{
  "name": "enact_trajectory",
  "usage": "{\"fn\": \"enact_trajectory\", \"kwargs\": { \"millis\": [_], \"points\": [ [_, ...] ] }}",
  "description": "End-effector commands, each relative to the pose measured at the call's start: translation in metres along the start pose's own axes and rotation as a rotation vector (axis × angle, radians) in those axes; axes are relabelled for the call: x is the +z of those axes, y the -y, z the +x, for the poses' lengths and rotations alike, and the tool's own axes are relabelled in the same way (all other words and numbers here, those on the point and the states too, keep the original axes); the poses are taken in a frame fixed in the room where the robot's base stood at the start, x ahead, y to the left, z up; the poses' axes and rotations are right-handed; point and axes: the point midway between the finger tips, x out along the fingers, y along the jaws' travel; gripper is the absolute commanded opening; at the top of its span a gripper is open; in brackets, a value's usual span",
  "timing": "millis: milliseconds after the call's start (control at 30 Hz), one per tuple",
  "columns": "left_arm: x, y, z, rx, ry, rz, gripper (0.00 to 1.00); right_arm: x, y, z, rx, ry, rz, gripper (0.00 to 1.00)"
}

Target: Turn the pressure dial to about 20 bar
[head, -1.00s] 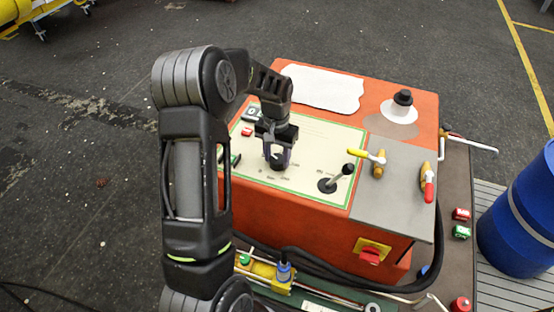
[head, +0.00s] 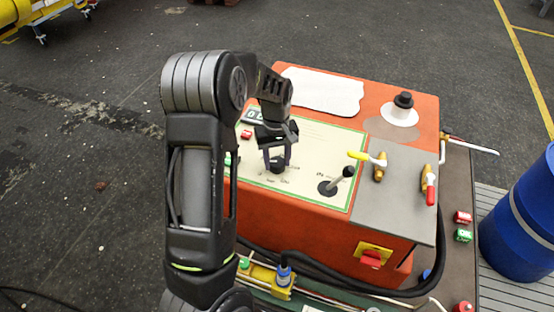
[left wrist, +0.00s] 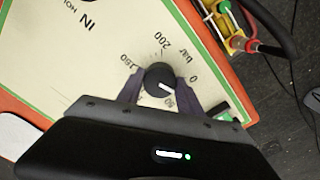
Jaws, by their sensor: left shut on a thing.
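The pressure dial is a small black knob (head: 278,167) on the cream panel (head: 318,150) of the orange machine. In the left wrist view the dial (left wrist: 160,79) has a white pointer mark towards the lower right, between the 0 label and a partly hidden label below it. The labels 200 and bar also show. My left gripper (head: 278,160) comes down from above with its purple fingers on either side of the dial, shut on it. It also shows in the left wrist view (left wrist: 160,92). My right gripper is out of view.
A black lever (head: 338,180) stands right of the dial. A yellow-handled valve (head: 378,166) and a red-handled valve (head: 429,188) are further right. A blue barrel (head: 520,220) stands at the right.

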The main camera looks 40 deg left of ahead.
Motion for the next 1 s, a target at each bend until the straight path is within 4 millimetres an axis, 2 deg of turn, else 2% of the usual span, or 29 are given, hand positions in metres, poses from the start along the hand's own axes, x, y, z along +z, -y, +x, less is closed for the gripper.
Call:
{"fn": "enact_trajectory", "kwargs": {
  "millis": [400, 433, 700, 1000],
  "points": [
    [-0.0006, -0.0004, -0.0005, 0.001, -0.002, -0.010, 0.02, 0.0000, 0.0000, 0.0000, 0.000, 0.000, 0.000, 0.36],
    [-0.0006, -0.0004, -0.0005, 0.001, -0.002, -0.010, 0.44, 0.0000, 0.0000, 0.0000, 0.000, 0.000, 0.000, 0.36],
    [-0.0003, -0.0002, -0.0002, 0.001, -0.001, -0.009, 0.65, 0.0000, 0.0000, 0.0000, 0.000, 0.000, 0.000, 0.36],
    [-0.0003, -0.0003, -0.0031, 0.001, -0.001, -0.009, 0.65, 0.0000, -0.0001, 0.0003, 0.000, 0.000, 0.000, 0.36]
  ]
}}
